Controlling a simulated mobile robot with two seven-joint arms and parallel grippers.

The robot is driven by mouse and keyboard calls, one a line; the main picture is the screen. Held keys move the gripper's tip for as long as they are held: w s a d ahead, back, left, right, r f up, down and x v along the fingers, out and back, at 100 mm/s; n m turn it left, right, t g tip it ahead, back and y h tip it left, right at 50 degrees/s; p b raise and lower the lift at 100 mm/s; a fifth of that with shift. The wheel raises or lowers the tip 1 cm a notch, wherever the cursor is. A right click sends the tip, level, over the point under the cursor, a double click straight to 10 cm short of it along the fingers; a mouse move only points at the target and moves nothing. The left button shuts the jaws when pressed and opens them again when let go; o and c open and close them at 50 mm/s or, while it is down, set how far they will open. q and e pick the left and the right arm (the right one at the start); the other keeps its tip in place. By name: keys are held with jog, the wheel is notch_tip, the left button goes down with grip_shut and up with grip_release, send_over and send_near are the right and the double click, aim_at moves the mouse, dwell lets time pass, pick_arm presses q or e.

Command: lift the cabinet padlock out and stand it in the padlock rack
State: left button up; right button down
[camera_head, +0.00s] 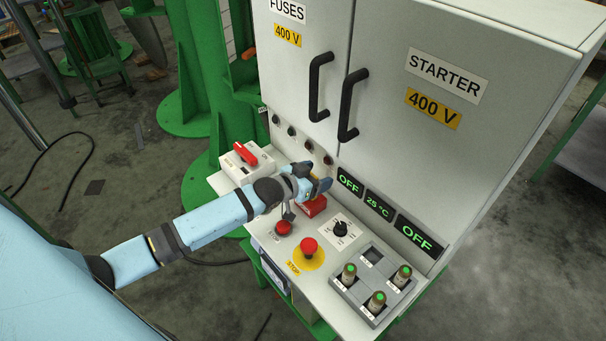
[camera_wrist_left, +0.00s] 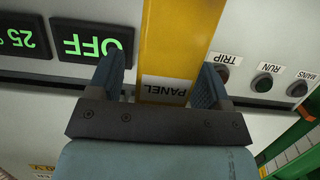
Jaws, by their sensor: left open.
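In the left wrist view a yellow block labelled PANEL (camera_wrist_left: 178,45) stands between the two fingers of my left gripper (camera_wrist_left: 160,72). It looks like the padlock, but its shackle is not in view. The fingers are open on either side of it, and I cannot tell whether they touch it. In the head view my left gripper (camera_head: 318,186) is over the back of the sloping panel, near the cabinet front, and largely hides the padlock. A red block (camera_head: 313,207) shows just below the gripper. I cannot make out a padlock rack for certain. My right gripper is not in view.
The cabinet (camera_head: 405,90) with black handles rises behind the panel. A red switch (camera_head: 245,154) is left of the gripper. Two red buttons, a black knob (camera_head: 340,228) and a grey holder (camera_head: 351,292) with green-topped cylinders and one empty place stand to the front and right.

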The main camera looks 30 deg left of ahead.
pick_arm(q)
jog(key=p+v, duration=0.1)
jog(key=v, duration=1.2)
jog(key=shift+s+r, duration=0.15)
jog(key=shift+s, duration=0.25)
jog(key=shift+a, duration=0.1)
